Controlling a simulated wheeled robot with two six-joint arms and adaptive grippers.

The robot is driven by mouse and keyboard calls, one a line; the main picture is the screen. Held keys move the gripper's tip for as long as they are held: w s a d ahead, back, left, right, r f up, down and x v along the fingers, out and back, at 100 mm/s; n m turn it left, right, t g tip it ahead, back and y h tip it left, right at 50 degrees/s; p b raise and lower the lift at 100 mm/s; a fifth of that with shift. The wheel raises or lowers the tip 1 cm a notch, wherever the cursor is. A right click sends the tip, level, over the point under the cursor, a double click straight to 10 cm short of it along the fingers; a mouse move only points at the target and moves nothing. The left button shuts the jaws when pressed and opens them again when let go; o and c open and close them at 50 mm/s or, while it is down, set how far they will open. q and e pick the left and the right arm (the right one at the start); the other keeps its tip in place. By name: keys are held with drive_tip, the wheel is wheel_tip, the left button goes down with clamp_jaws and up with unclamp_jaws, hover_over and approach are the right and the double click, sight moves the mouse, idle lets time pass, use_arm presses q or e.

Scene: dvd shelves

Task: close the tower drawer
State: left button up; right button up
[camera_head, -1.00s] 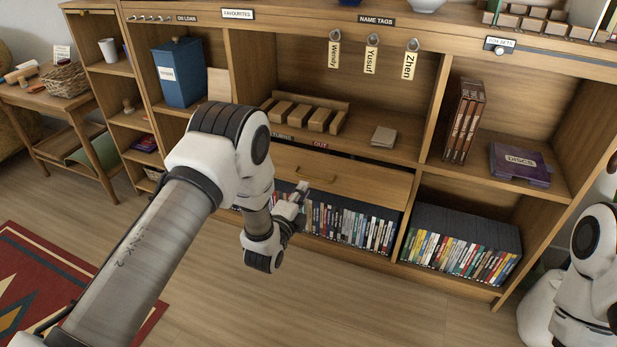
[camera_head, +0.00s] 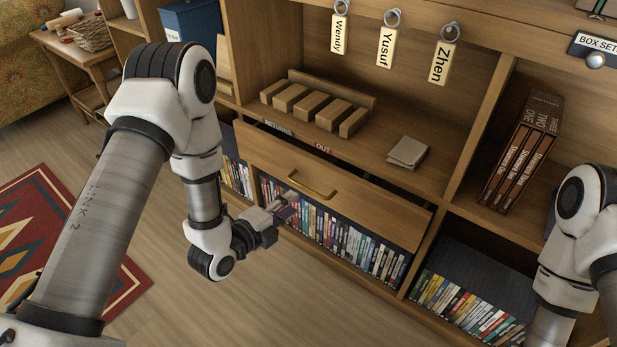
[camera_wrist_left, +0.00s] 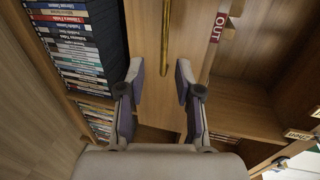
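The wooden drawer (camera_head: 372,212) with a brass bar handle (camera_head: 312,186) is in the middle bay of the shelf unit, above a row of discs. A dark gap shows along its top edge, and its front stands a little out from the shelf. My left gripper (camera_head: 285,209) is in front of the drawer, just below and left of the handle. In the left wrist view its fingers (camera_wrist_left: 159,72) are open and empty, with the handle (camera_wrist_left: 166,36) ahead of them between the tips. I cannot tell whether they touch the drawer. My right arm shows at the right; its gripper is out of view.
Wooden blocks (camera_head: 323,104) and a small grey item (camera_head: 408,152) lie on the shelf above the drawer. Disc rows (camera_head: 335,233) stand beneath it. Brown box sets (camera_head: 522,150) stand to the right. The floor (camera_head: 250,300) in front is clear.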

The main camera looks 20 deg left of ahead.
sight(306, 188)
use_arm(q)
drive_tip(key=b+x, duration=0.1)
drive_tip(key=x, duration=0.1)
drive_tip(key=b+x, duration=0.1)
drive_tip(key=x, duration=0.2)
drive_tip(key=a+b+x, duration=0.1)
drive_tip(key=x, duration=0.2)
drive_tip(key=shift+w+r, duration=0.25)
clamp_jaws()
use_arm(e)
wheel_tip(306, 188, down, 3)
drive_tip(key=shift+w+f, duration=0.15)
drive_tip(key=shift+f, duration=0.05)
